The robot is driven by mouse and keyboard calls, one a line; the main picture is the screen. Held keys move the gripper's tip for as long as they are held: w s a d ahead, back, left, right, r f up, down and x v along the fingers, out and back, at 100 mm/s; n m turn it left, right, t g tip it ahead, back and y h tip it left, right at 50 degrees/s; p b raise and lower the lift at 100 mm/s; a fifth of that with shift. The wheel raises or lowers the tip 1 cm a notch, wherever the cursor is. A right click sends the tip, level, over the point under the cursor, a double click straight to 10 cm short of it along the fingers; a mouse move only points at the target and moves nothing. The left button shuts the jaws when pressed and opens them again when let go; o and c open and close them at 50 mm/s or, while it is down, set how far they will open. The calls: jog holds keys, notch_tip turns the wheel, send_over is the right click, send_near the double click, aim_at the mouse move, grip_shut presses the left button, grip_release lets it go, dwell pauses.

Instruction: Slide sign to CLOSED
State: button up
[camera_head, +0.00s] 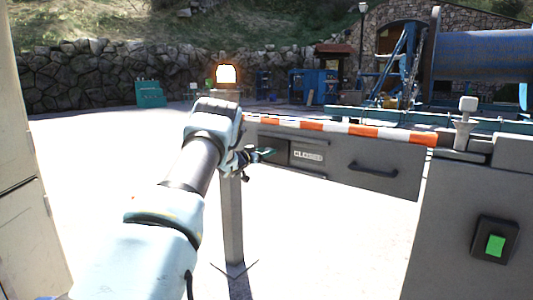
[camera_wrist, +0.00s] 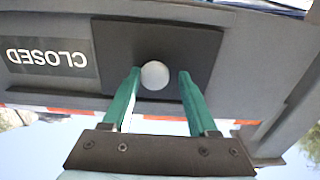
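The sign is a grey panel (camera_head: 350,168) on the barrier, with a slot showing the word CLOSED (camera_head: 308,156). The word also shows upside down in the wrist view (camera_wrist: 47,58), left of a dark sliding plate (camera_wrist: 205,50) with a round white knob (camera_wrist: 155,75). My gripper (camera_head: 264,152) is at the left part of the sign. In the head view my arm and gripper hide the knob and part of the plate.
A red-and-white striped bar (camera_head: 345,129) runs along the panel's top. A dark handle (camera_head: 374,170) sticks out at right. A grey cabinet with a green button (camera_head: 495,245) stands at right, and a post (camera_head: 232,225) stands below my gripper.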

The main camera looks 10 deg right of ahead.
jog(key=shift+o, duration=1)
jog(key=shift+s, duration=0.1)
jog(key=v, duration=1)
jog(key=shift+s+a, duration=0.15)
jog(key=shift+a, duration=0.15)
